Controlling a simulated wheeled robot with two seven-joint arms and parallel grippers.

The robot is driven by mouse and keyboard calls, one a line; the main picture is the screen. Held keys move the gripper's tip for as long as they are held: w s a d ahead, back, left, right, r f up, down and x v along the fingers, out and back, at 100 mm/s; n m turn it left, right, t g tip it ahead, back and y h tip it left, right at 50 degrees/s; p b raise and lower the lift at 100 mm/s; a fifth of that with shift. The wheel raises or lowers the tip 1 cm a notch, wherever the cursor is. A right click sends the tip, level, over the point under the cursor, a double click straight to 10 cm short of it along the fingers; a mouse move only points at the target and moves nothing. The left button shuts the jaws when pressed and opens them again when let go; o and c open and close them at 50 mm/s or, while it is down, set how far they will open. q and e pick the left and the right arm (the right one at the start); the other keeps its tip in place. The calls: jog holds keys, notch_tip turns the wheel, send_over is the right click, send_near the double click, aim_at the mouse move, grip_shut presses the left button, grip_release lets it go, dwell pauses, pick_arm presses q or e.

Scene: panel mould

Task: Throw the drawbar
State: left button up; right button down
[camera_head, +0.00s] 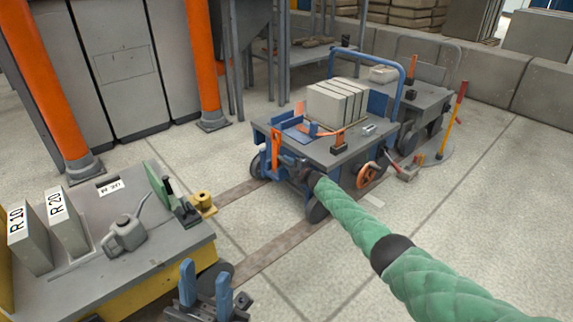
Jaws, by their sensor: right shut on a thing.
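A trolley (357,152) with a grey top and blue frame stands in the middle. A short upright orange bar (276,143) at its near left corner looks like the drawbar. My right gripper (287,161), at the end of the green-sleeved arm, is at that corner, shut on the bar. The arm hides part of the trolley's front, and the grip itself is small and partly hidden. My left gripper (205,291) is at the bottom edge, its blue fingers apart and empty, beside the yellow bench's right end.
Grey slabs (338,103) stand on the trolley. Dark floor rails (270,250) run to it.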

dwell(0.3)
jog(key=c, duration=1.3)
grip_release()
